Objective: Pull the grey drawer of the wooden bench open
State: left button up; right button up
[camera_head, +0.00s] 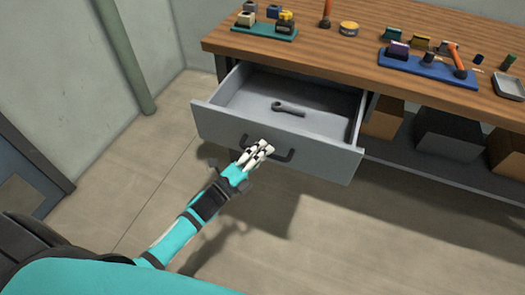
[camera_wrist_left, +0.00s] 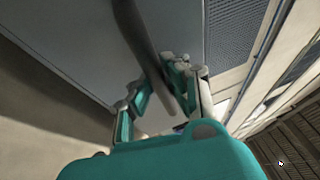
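The grey drawer (camera_head: 215,122) of the wooden bench (camera_head: 300,58) stands pulled well out, its inside showing, with a dark grey wrench (camera_head: 288,108) lying in it. The drawer has a dark bar handle (camera_head: 285,156) on its front. My left gripper (camera_head: 262,148) is at this handle, in front of the drawer. In the left wrist view the handle (camera_wrist_left: 137,30) runs between the two fingers (camera_wrist_left: 165,85), which close on it from both sides. The gripper hides part of the handle in the head view. My right gripper is not in view.
On the bench top are a teal tray (camera_head: 250,31) and a blue tray (camera_head: 425,68) with small parts, and a small grey tray (camera_head: 508,86). Boxes (camera_head: 450,135) sit on the shelf below. The floor (camera_head: 330,240) before the drawer is clear.

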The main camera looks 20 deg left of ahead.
pick_arm(q)
jog(key=o, duration=0.5)
jog(key=v, duration=1.2)
jog(key=shift+f, duration=0.1)
